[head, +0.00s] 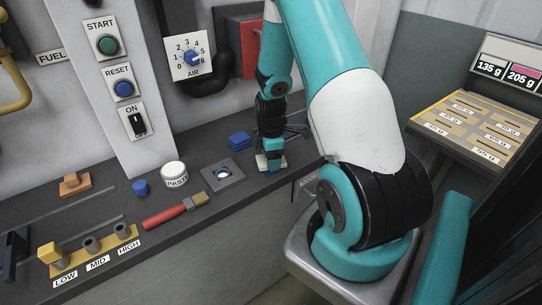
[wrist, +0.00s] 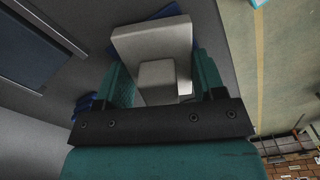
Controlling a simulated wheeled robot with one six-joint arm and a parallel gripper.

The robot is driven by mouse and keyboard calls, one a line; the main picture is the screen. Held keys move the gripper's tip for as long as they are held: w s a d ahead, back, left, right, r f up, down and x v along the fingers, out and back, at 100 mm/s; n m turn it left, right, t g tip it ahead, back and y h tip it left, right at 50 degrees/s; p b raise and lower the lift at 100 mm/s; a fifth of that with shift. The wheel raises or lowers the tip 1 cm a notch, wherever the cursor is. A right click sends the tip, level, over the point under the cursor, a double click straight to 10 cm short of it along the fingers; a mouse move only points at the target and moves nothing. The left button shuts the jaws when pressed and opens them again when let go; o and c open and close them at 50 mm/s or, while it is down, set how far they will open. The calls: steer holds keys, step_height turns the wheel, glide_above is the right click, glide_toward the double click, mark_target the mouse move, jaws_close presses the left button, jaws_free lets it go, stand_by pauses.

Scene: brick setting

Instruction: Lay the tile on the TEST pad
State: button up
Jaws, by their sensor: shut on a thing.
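My gripper (head: 270,163) is low over the dark bench, right of the grey square plate, and is shut on a pale tile (head: 261,161). In the wrist view the tile (wrist: 135,38) is a flat, light grey piece with a raised block (wrist: 157,80) between my teal fingers (wrist: 160,85). Something blue (wrist: 170,11) shows past the tile's far edge. I cannot tell whether the tile touches anything below. No TEST label is readable, so I cannot tell which surface is the TEST pad.
The grey plate (head: 207,181) has a bright round centre. A white post (head: 92,75) rises behind.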

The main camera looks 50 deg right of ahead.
steer(key=shift+f, duration=0.15)
steer(key=o, duration=1)
